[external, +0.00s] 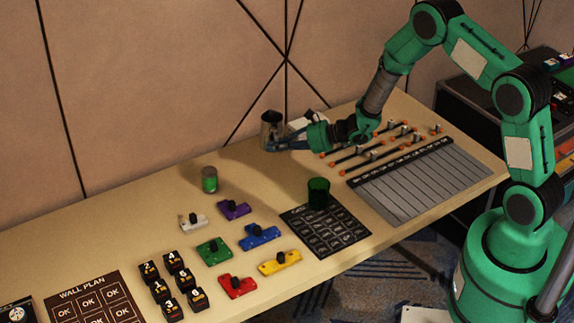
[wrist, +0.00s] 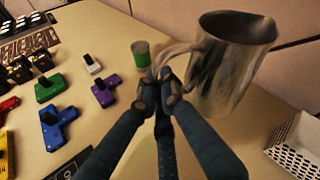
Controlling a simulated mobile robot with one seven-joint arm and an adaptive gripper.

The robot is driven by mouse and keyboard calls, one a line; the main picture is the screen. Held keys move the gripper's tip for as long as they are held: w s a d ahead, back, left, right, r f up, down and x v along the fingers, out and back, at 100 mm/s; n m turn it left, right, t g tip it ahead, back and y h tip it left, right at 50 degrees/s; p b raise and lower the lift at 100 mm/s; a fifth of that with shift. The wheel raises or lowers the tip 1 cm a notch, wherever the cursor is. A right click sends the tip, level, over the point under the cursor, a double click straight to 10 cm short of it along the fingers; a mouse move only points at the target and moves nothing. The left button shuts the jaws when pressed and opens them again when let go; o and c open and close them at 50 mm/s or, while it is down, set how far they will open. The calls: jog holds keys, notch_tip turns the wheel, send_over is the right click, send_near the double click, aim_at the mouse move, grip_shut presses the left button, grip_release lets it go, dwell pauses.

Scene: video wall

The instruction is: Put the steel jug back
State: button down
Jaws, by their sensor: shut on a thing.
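The steel jug (external: 271,130) is at the back of the table near the wall in the external view. It also shows large and close at the upper right in the wrist view (wrist: 232,62), with its handle to the left. My gripper (external: 276,146) reaches in from the right and is shut on the jug's handle; its dark fingers meet at the handle in the wrist view (wrist: 165,88). The jug looks upright in the external view. Whether its base touches the table I cannot tell.
A green-labelled can (external: 209,180) stands left of the jug. A white dotted box (wrist: 298,145) is to the right. A dark green cup (external: 318,192) stands on a black grid card (external: 333,240). Coloured blocks, several numbered cubes and a slider board (external: 430,185) lie nearer the front.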

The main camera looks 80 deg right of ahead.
jog(key=shift+f+b, duration=0.65)
jog(key=shift+f, duration=2.45)
jog(key=shift+f+b, duration=0.45)
jog(key=shift+f, duration=1.45)
jog(key=c, duration=2.3)
grip_release()
jog(key=shift+f, duration=0.15)
jog(key=o, duration=0.4)
jog(key=shift+c, duration=0.2)
